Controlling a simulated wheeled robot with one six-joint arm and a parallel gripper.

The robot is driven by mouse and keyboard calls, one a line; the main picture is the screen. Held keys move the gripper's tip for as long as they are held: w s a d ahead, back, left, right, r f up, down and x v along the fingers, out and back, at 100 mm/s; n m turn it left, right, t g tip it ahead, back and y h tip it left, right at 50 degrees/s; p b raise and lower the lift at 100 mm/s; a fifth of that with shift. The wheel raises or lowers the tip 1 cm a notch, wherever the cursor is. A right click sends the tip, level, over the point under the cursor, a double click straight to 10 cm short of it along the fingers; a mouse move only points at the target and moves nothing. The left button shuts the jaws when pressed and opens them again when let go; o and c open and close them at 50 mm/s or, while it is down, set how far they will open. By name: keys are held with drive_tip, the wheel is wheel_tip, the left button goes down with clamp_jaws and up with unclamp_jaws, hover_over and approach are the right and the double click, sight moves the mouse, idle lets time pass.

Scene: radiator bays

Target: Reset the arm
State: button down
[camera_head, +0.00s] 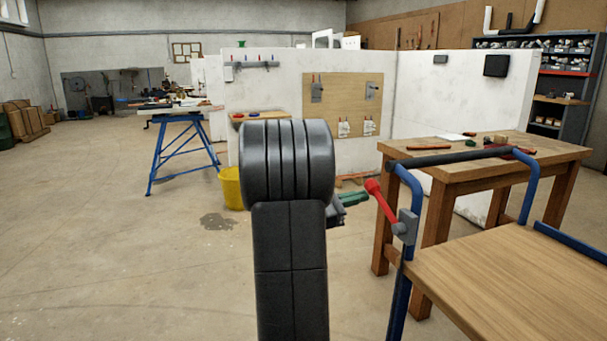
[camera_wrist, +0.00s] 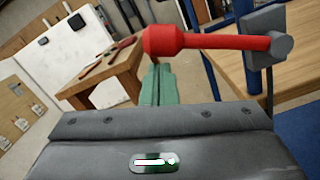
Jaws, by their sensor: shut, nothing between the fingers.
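My gripper (camera_head: 353,199) shows in the head view just right of my dark arm, partly hidden behind it. Its green fingers (camera_wrist: 157,85) are together and empty in the wrist view. A red lever (camera_head: 381,201) with a thick rounded end sits on a grey block (camera_head: 408,226) on the blue post of a trolley. In the wrist view the red lever (camera_wrist: 205,42) lies across the top, just beyond the fingertips. The fingertips look very close to its thick end; I cannot tell whether they touch.
The trolley's wooden top (camera_head: 510,275) fills the lower right. A wooden table (camera_head: 485,158) with tools stands behind it. A yellow bucket (camera_head: 231,188) stands behind my arm, near a blue trestle (camera_head: 182,150). A dark wet patch (camera_head: 217,222) marks the floor. Left floor is open.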

wheel_tip(320, 180, down, 11)
drive_tip(key=s+d+n+t+b, duration=0.1)
drive_tip(key=s+n+b, duration=0.1)
drive_tip(key=n, duration=0.7)
drive_tip(key=shift+s+r+n+b, duration=0.2)
drive_tip(key=shift+s+n+b, duration=0.1)
drive_tip(key=shift+s+b, duration=0.1)
